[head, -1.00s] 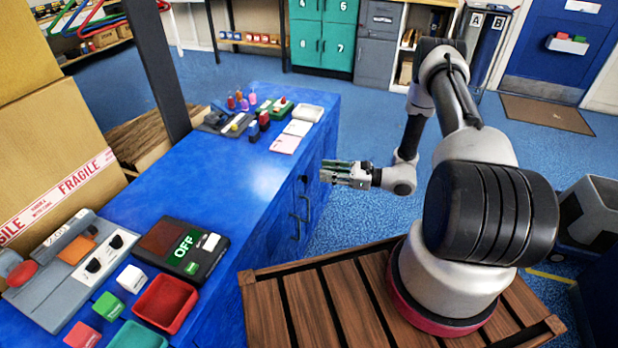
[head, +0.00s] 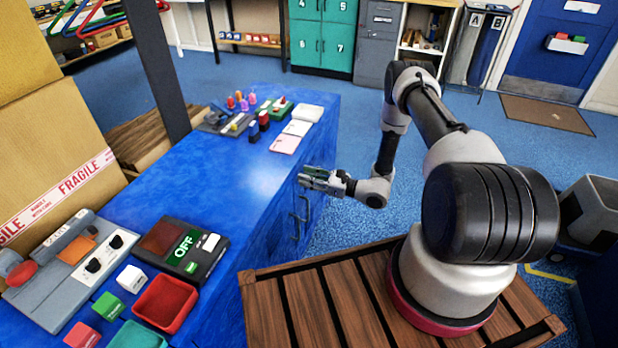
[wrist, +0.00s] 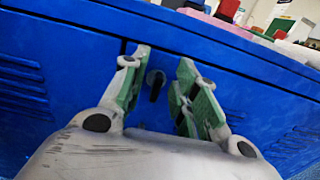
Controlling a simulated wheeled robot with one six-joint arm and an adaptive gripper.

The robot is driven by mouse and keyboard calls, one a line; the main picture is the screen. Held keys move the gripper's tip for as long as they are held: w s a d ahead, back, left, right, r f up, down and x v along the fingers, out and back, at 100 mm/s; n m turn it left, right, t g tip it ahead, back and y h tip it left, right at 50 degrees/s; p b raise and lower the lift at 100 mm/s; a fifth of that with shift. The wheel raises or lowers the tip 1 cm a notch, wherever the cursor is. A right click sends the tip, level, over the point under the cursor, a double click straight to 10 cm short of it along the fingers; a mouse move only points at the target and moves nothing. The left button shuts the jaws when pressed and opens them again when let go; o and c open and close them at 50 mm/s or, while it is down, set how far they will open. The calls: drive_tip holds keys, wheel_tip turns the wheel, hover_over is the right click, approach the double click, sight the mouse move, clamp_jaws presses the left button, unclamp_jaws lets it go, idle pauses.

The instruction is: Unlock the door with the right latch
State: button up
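The blue cabinet front (head: 265,238) under the counter has two dark bar handles (head: 295,225) in the head view. In the wrist view, a black latch (wrist: 155,85) sits on the blue door (wrist: 80,60), near a vertical seam. Its lever hangs roughly downward. My gripper (head: 304,179) is at the cabinet front just below the counter edge. In the wrist view, my gripper (wrist: 160,75) is open, with one finger on each side of the latch. I cannot tell whether a finger touches it. In the head view the gripper hides the latch.
The blue counter top (head: 250,150) overhangs close above my gripper. A slatted wooden platform (head: 330,310) is below.

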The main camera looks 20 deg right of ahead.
clamp_jaws()
drive_tip(key=shift+m, duration=0.4)
drive_tip(key=m, duration=0.5)
drive_tip(key=w+f+m, duration=0.1)
drive_tip(key=m, duration=0.5)
drive_tip(key=d+m, duration=0.1)
drive_tip(key=m, duration=0.5)
drive_tip(key=shift+w+f, duration=0.15)
drive_tip(key=shift+f, duration=0.05)
idle(0.3)
